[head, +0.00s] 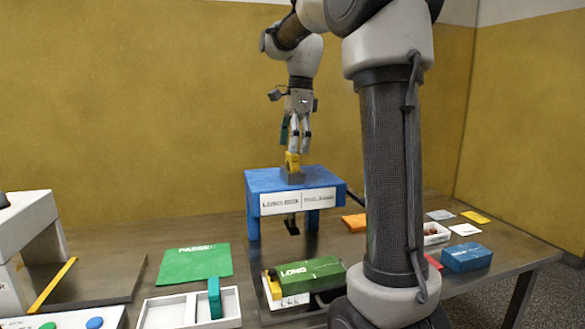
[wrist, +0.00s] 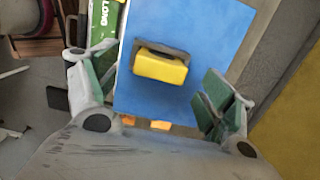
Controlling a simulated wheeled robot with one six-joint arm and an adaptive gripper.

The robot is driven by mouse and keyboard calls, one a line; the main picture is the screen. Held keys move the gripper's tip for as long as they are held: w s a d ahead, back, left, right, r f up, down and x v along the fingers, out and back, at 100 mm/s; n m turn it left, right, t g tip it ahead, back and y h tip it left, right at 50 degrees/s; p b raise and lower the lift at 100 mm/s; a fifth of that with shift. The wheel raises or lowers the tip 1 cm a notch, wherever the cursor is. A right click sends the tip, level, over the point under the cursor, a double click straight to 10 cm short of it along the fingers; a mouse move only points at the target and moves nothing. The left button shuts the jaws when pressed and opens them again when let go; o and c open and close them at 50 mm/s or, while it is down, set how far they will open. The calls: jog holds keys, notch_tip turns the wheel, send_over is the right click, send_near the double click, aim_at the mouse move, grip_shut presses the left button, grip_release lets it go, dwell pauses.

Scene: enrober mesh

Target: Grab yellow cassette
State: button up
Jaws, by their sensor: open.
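The yellow cassette (head: 292,160) stands in a grey holder (head: 292,177) on top of the blue stand (head: 258,183). In the wrist view the yellow cassette (wrist: 160,66) lies between my open fingers, with the grey holder along its upper edge. My gripper (head: 297,146) is above the stand, pointing down, its fingertips close to the cassette's height. In the wrist view my gripper (wrist: 158,82) has its green-padded fingers wide apart, and neither touches the cassette. In the head view my fingers overlap the cassette's top.
A green LONG box (head: 308,272) lies in front of the stand, with a small yellow piece (head: 272,275) beside it. A white divided tray (head: 180,310) holds a teal block (head: 214,297). A green mat (head: 195,265) lies left. A blue box (head: 466,257) sits right.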

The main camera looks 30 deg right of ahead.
aim_at(292, 155)
notch_tip(292, 155, down, 3)
jog(key=shift+w+a+f, duration=0.1)
jog(key=shift+f, duration=0.05)
jog(key=c, duration=1.1)
